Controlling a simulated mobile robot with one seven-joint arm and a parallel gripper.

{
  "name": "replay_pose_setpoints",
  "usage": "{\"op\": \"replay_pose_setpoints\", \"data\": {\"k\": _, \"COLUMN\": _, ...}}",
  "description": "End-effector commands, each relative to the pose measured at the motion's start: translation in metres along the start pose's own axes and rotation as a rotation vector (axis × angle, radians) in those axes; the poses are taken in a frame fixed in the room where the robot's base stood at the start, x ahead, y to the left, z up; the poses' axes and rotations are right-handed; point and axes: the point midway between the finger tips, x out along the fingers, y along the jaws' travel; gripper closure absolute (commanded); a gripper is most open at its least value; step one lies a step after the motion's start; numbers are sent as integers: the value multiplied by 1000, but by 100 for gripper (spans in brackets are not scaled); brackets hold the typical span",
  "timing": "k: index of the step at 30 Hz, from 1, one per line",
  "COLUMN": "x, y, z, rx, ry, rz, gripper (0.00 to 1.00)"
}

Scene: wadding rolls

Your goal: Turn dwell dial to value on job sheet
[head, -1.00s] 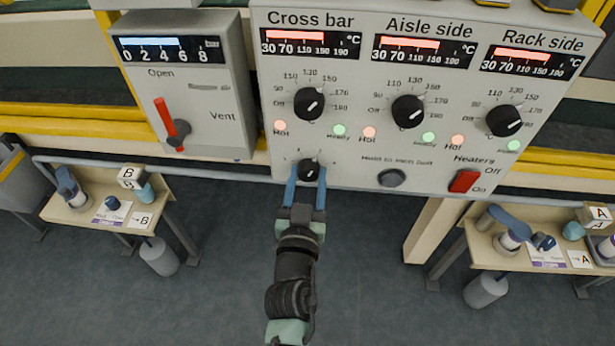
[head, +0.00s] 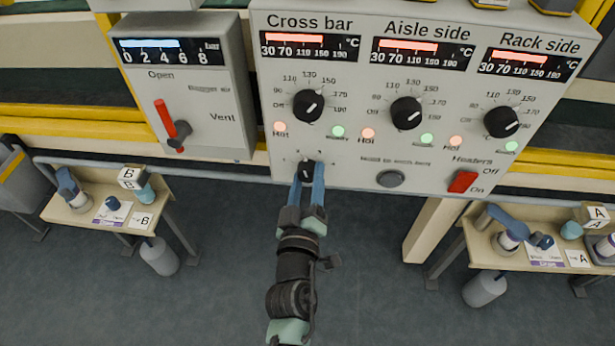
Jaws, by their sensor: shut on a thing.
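The small black dwell dial (head: 306,168) sits at the lower left of the grey control panel (head: 345,172), under the Cross bar knob. My gripper (head: 307,176) reaches up from below with its blue fingers shut on this dial, one on each side. The fingers hide part of the dial and its scale, and I cannot read its setting. No job sheet that I can make out is in view.
Three larger knobs, Cross bar (head: 308,106), Aisle side (head: 406,113) and Rack side (head: 501,122), stand above. A red-handled valve (head: 171,125) is left.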

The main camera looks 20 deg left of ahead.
Motion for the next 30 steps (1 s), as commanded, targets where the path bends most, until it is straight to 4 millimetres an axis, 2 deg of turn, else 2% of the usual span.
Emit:
{"op": "replay_pose_setpoints", "data": {"k": 10, "x": 0, "y": 0, "z": 0, "rx": -146, "ry": -1, "rz": -1, "gripper": 100}}
{"op": "replay_pose_setpoints", "data": {"k": 26, "x": 0, "y": 0, "z": 1, "rx": -172, "ry": -1, "rz": -1, "gripper": 100}}
{"op": "replay_pose_setpoints", "data": {"k": 27, "x": 0, "y": 0, "z": 1, "rx": -172, "ry": -1, "rz": -1, "gripper": 45}}
{"op": "replay_pose_setpoints", "data": {"k": 30, "x": 0, "y": 0, "z": 1, "rx": -171, "ry": -1, "rz": -1, "gripper": 27}}
